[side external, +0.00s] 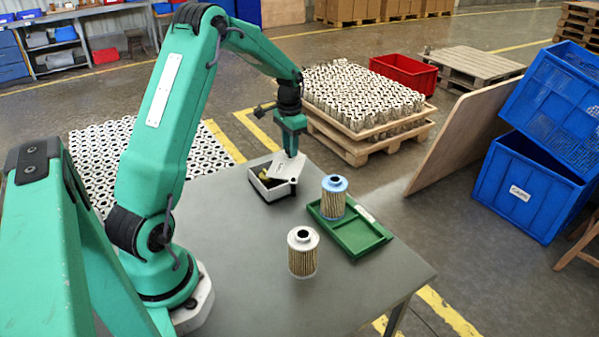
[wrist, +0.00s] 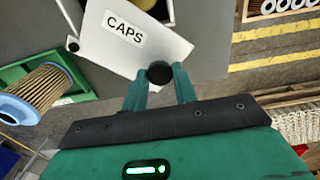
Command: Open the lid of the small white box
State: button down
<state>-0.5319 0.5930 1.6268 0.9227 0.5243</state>
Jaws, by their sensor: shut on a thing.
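The small white box (side external: 266,193) stands on the grey table in the side view, its dark inside partly showing. Its white lid (side external: 287,167) is up at a tilt over the box. In the wrist view the lid (wrist: 110,48) carries a "CAPS" label and has a black knob (wrist: 160,74) at its near corner. My gripper (wrist: 160,82) is shut on this knob, one green finger on each side. In the side view my gripper (side external: 291,150) points down at the lid. Something yellow shows inside the box beyond the lid; most of the inside is hidden.
A green tray (side external: 360,238) lies right of the box with a blue-topped filter cartridge (side external: 334,200) in it. A white-topped cartridge (side external: 303,254) stands upright on the table (side external: 240,270) in front. The table's front left is clear.

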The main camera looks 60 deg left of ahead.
jog(key=w+d+m, duration=0.6)
jog(key=d+m, duration=0.2)
jog(key=m, duration=0.3)
jog(key=shift+d, duration=0.25)
jog(key=shift+w, duration=0.1)
jog(key=c, duration=1.1)
grip_release()
jog(key=shift+r, duration=0.1)
notch_tip(320, 180, up, 8)
